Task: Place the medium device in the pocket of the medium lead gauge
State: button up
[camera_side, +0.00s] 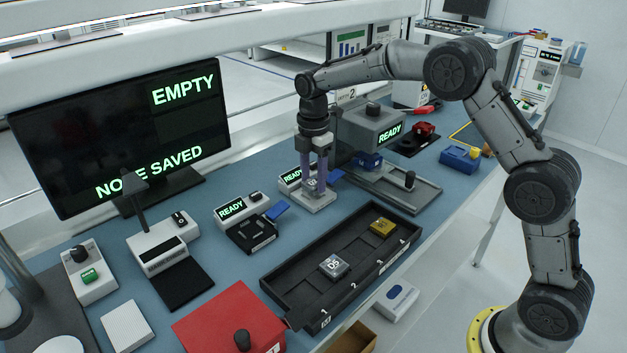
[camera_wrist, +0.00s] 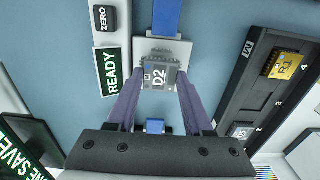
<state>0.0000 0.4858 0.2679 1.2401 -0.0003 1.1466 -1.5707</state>
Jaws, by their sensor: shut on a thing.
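My gripper (camera_side: 313,182) points straight down over a light grey gauge (camera_side: 318,204) in the side view. In the wrist view its two purple fingers (camera_wrist: 160,80) are shut on a grey device marked D2 (camera_wrist: 157,76), one finger at each side. The device lies over the pale gauge block (camera_wrist: 183,48), which has a blue lid (camera_wrist: 166,16) open beyond it. A READY display (camera_wrist: 110,70) stands left of the block. The pocket is hidden under the device, and I cannot tell whether the device is in it or just above it.
A black tray (camera_side: 285,283) holds a grey device (camera_side: 333,265) and a gold one (camera_side: 382,227). A second gauge with a black block (camera_side: 250,234) and READY display stands to the left. A larger READY machine (camera_side: 370,128) stands close behind on the right.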

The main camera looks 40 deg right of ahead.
jog(key=shift+f, duration=0.5)
jog(key=shift+f, duration=0.1)
jog(key=o, duration=1)
